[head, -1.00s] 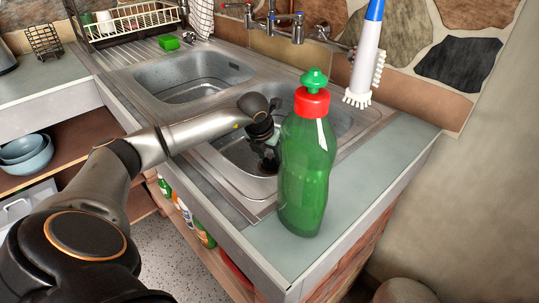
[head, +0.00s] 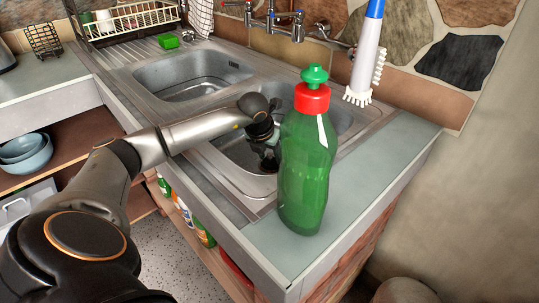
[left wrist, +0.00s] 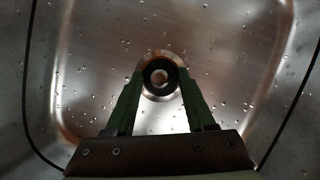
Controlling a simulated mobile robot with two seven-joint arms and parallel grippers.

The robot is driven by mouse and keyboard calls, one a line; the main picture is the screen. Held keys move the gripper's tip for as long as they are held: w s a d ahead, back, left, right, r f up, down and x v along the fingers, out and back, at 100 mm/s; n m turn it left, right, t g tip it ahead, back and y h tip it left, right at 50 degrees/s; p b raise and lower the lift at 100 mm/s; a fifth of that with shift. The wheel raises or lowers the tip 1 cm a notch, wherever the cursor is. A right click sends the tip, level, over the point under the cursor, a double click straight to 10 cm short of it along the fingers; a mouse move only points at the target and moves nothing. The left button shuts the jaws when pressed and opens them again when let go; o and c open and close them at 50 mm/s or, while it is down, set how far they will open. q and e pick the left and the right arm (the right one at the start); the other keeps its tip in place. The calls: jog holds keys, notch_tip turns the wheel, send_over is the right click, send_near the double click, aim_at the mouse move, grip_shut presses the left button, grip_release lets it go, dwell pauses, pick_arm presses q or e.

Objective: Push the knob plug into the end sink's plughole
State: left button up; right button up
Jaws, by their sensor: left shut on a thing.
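The end sink (head: 217,170) is the nearer right basin in the head view, partly hidden by the green bottle. My left gripper (head: 269,163) reaches down into this basin near its floor. In the left wrist view its two green fingers (left wrist: 160,84) are shut on the knob plug (left wrist: 160,67), a dark round disc with a pale middle. The plughole's bright metal ring (left wrist: 157,53) shows just around and beyond the plug, and the plug looks about centred over it. I cannot tell whether the plug is seated or just above the hole. My right gripper is not in view.
A green bottle with a red cap (head: 306,160) stands on the counter close to the right of my left gripper. A blue-and-white brush (head: 366,60) is behind it. The other basin (head: 190,80) is empty, and taps (head: 298,27) stand at the back.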

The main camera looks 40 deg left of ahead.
pick_arm(q)
jog(key=shift+f, duration=0.1)
jog(key=o, duration=1.4)
jog(key=p+v, duration=0.1)
jog(key=v, duration=1.1)
jog(key=shift+r, duration=0.3)
jog(key=shift+r+p, duration=0.1)
jog(key=shift+p, duration=0.25)
